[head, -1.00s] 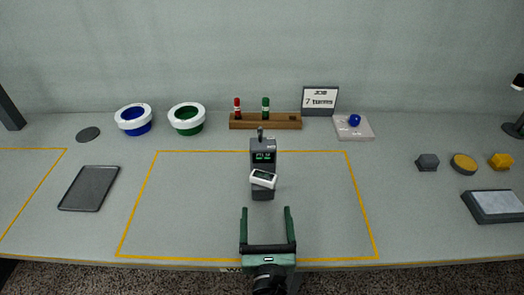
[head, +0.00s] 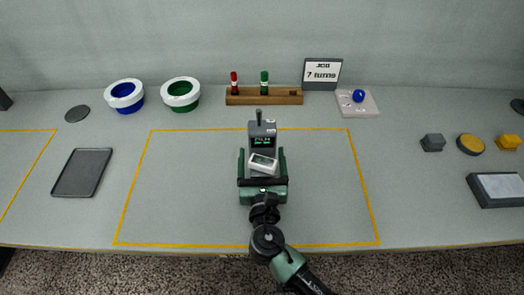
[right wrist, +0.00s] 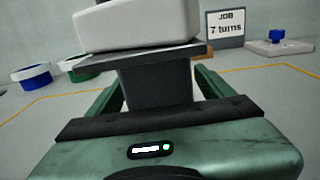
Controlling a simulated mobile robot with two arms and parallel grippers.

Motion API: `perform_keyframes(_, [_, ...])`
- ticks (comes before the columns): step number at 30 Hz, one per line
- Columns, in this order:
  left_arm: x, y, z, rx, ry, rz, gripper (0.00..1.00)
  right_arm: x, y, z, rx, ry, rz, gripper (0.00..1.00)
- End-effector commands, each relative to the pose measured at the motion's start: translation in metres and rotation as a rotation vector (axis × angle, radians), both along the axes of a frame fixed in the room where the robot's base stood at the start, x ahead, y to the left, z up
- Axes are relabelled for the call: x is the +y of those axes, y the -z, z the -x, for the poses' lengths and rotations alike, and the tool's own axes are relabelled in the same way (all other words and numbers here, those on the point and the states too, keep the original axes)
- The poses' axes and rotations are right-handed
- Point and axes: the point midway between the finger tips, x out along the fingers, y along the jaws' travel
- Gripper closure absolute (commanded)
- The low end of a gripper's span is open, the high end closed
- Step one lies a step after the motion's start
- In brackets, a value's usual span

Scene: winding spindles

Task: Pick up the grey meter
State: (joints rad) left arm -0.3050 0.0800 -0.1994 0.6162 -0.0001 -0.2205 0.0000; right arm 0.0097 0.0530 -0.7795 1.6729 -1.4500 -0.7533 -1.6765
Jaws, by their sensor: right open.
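A grey meter (head: 262,128) with a lit green display and a short dark stub on top stands upright inside the yellow outline on the table. A white unit (head: 263,163) with a small dark display sits low on its front side. My right gripper (head: 262,152) is open, its green fingers on either side of the meter's lower part. In the right wrist view, a dark grey post (right wrist: 155,87) under a flat plate stands between the fingers, with the white unit (right wrist: 140,25) above. Whether the fingers touch it I cannot tell. My left gripper is not in view.
A wooden rack (head: 262,97) with a red and a green spindle stands behind, beside a "7 turns" sign (head: 321,73). The outlined area around the meter is clear.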

Motion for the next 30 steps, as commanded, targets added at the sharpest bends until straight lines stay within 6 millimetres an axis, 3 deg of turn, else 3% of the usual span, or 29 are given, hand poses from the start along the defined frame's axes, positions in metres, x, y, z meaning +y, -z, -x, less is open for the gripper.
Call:
perform_keyframes(9, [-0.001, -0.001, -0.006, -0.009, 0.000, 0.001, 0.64, 0.001, 0.001, -0.008, 0.001, -0.001, -0.001, 0.18])
perform_keyframes(11, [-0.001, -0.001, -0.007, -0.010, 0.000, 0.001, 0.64, 0.001, 0.001, -0.008, 0.001, -0.001, -0.001, 0.32])
perform_keyframes(18, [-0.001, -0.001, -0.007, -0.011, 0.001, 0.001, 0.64, 0.000, 0.001, -0.008, 0.001, -0.001, -0.001, 0.97])
perform_keyframes(30, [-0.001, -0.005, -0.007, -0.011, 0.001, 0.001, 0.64, 0.001, -0.010, -0.008, 0.000, 0.000, -0.004, 0.97])
